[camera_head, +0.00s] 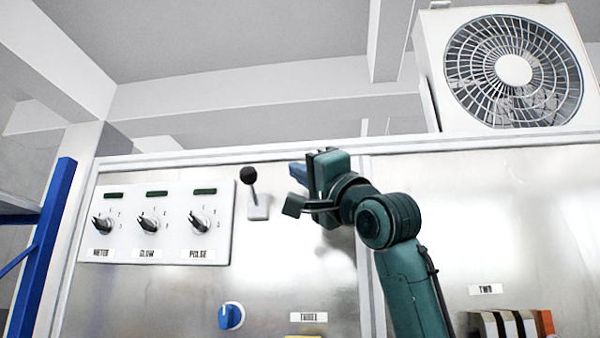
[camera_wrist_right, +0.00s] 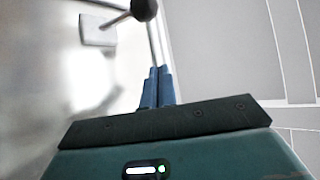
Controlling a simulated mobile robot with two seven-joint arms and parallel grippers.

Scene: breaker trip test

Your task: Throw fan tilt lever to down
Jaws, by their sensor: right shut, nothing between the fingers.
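The lever (camera_head: 249,178) has a black ball knob and a thin shaft on a small light plate (camera_head: 258,207). Its knob points up on the metal panel. In the right wrist view the knob (camera_wrist_right: 145,8) is cut by the top edge, beyond the fingertips, and the plate (camera_wrist_right: 97,32) is at upper left. My right gripper (camera_head: 296,171) is just right of the lever, apart from it in the head view. Its blue fingers (camera_wrist_right: 157,84) are shut together and empty. A white fan unit (camera_head: 432,60) stands above the panel at upper right. My left gripper is out of view.
A white plate (camera_head: 182,243) with several black rotary knobs is left of the lever. A blue knob (camera_head: 231,316) sits below it. Breakers (camera_head: 509,325) are at lower right. A blue post (camera_head: 45,240) stands at far left. Bare panel lies below the lever.

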